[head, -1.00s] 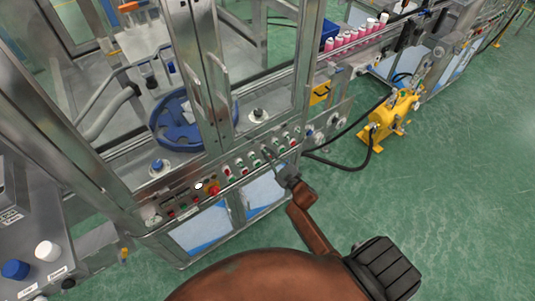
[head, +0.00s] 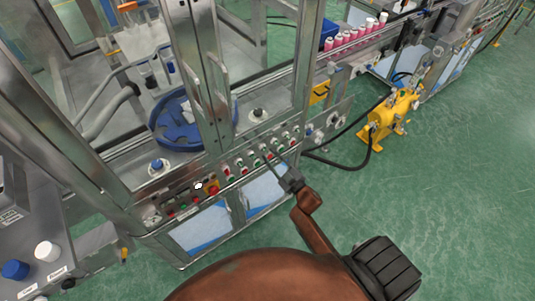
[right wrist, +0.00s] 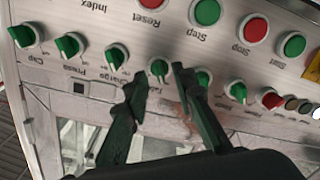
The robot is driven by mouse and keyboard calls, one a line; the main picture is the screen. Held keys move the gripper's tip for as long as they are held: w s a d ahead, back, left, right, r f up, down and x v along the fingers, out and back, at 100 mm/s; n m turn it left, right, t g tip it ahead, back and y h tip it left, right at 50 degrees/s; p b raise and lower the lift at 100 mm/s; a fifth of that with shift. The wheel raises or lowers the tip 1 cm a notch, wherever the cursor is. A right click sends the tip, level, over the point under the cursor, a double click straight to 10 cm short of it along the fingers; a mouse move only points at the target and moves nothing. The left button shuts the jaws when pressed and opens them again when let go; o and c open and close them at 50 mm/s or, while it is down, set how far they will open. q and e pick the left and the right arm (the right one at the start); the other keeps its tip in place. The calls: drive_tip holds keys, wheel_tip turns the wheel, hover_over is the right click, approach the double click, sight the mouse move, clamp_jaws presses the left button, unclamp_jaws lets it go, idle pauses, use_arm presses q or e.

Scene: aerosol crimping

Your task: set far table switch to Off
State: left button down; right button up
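My right gripper (head: 270,161) is at the front control panel (head: 232,180) of the machine. In the right wrist view, where the panel appears upside down, the gripper (right wrist: 157,80) is open, its two dark fingers apart. A green rotary switch (right wrist: 159,70) shows between the fingertips; its label is partly hidden, so I cannot read whether it is the far table switch. Contact cannot be told. Another green switch (right wrist: 203,78) is partly behind the right finger. Switches labelled Charge (right wrist: 117,54), Press (right wrist: 69,45) and Cap (right wrist: 26,36) lie to the left. My left gripper is not in view.
Green Start (right wrist: 293,45), red Stop (right wrist: 254,28) and green Step (right wrist: 207,12) buttons sit close by on the panel. Metal door frames rise behind it. A yellow pump unit (head: 392,115) stands on the green floor at the right.

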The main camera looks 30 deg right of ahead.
drive_tip(key=s, duration=0.9)
drive_tip(key=shift+s+d, duration=0.2)
drive_tip(key=shift+d, duration=0.2)
drive_tip(key=shift+f, duration=0.1)
drive_tip(key=s+f+m+g+h, duration=0.1)
drive_tip(key=s+f+g, duration=0.3)
drive_tip(key=f, duration=0.8)
drive_tip(key=s+f+m+g, duration=0.2)
drive_tip(key=s+f, duration=0.5)
drive_tip(key=f, duration=0.5)
drive_tip(key=s+f+m+g+h, duration=0.1)
drive_tip(key=s+f+g, duration=0.3)
drive_tip(key=f, duration=0.8)
drive_tip(key=s+a+f+g, duration=0.1)
drive_tip(key=s+f, duration=0.4)
drive_tip(key=s, duration=0.5)
drive_tip(key=s+a+f+m+g, duration=0.1)
drive_tip(key=s+a+f+g, duration=0.1)
drive_tip(key=s+f, duration=0.4)
drive_tip(key=s+a+f+g, duration=0.2)
drive_tip(key=s+f+g, duration=0.2)
drive_tip(key=s, duration=1.1)
drive_tip(key=shift+s+f+m, duration=0.3)
drive_tip(key=shift+s+f, duration=0.05)
drive_tip(key=shift+f, duration=0.4)
